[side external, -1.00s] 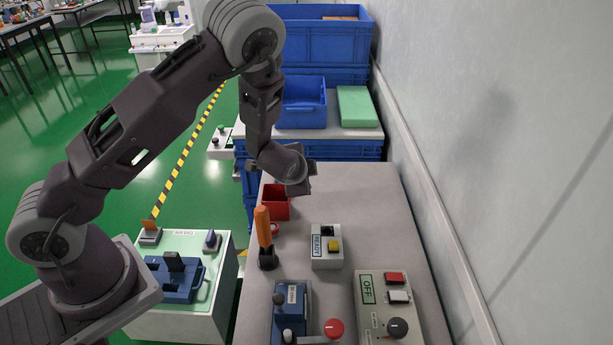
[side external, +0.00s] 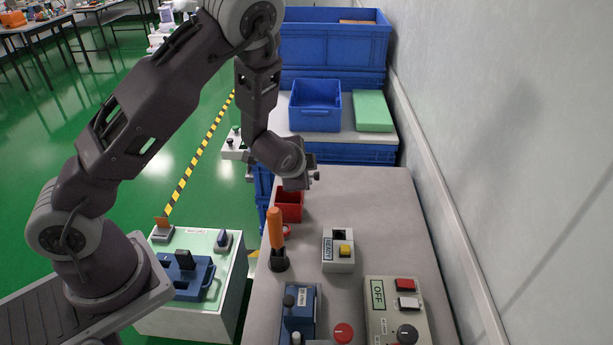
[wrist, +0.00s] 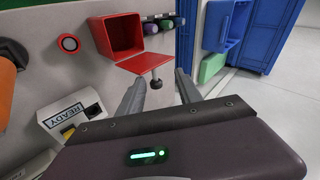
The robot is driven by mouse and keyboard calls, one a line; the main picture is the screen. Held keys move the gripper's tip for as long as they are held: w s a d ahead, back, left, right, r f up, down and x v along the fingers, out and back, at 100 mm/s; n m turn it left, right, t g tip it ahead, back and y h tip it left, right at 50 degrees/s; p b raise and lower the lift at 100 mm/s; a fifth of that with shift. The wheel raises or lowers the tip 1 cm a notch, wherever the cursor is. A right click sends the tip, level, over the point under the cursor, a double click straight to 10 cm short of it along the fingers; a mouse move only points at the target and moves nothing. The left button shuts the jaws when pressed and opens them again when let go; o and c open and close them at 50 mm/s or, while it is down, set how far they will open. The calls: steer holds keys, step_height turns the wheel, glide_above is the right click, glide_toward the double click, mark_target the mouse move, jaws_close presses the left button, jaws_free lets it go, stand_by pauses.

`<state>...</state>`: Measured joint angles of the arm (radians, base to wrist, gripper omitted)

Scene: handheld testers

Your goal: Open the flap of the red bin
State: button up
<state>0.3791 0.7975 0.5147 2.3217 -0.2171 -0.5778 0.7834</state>
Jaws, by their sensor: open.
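The small red bin (side external: 289,208) stands on the grey bench below my gripper in the side external view. The wrist view shows the inside of the red bin (wrist: 119,36). Its red flap (wrist: 138,64) extends from the bin's lower edge, away from the opening, with a dark round knob (wrist: 156,84) near its outer edge. My gripper (wrist: 160,78) is open, its two grey fingers on either side of the knob. I cannot tell whether either finger touches it. In the side external view my gripper (side external: 306,178) partly hides the bin's far side.
An orange handle (side external: 275,226) stands upright close to the bin. A READY box (side external: 338,252) and an OFF panel (side external: 395,308) sit nearer on the bench.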

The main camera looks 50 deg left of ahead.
step_height(320, 180, up, 8)
stand_by(0.5)
steer(key=s+d+r+n+g+h, duration=0.1)
steer(key=s+d+r+n+h, duration=0.5)
steer(key=s+r, duration=0.5)
steer(key=s+d+r+n, duration=0.1)
steer(key=s, duration=0.8)
steer(key=s+d+r+g+y, duration=0.1)
steer(key=s+d+r, duration=0.1)
steer(key=s, duration=0.8)
steer(key=shift+d+r+n, duration=0.2)
steer(key=shift+d+n, duration=0.1)
steer(key=shift+n, duration=0.1)
